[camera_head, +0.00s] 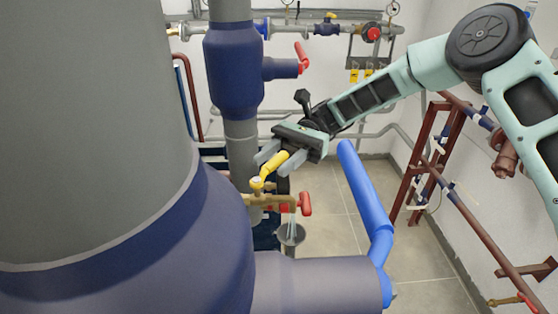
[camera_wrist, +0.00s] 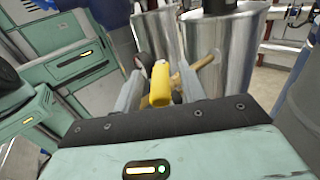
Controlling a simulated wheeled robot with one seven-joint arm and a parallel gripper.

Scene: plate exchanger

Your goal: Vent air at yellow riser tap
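The yellow tap handle (camera_head: 274,163) is a short angled lever on a brass tap (camera_head: 272,200) beside the grey vertical riser pipe (camera_head: 241,150). My gripper (camera_head: 271,161) reaches it from the upper right, with one finger on each side of the lever. In the wrist view the yellow handle (camera_wrist: 160,84) stands between the two grey fingers (camera_wrist: 160,76). A gap shows on each side of it, so the fingers look open around it. A red handle (camera_head: 305,204) sits at the right end of the brass tap. Whether the fingers touch the yellow lever is hard to tell.
A pale streak falls below the tap toward a grey cup-shaped receptacle (camera_head: 290,236). A large grey and blue vessel (camera_head: 90,130) fills the left. A thick blue lever (camera_head: 367,200) rises right of the tap. A dark red frame (camera_head: 418,180) stands at the right wall.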

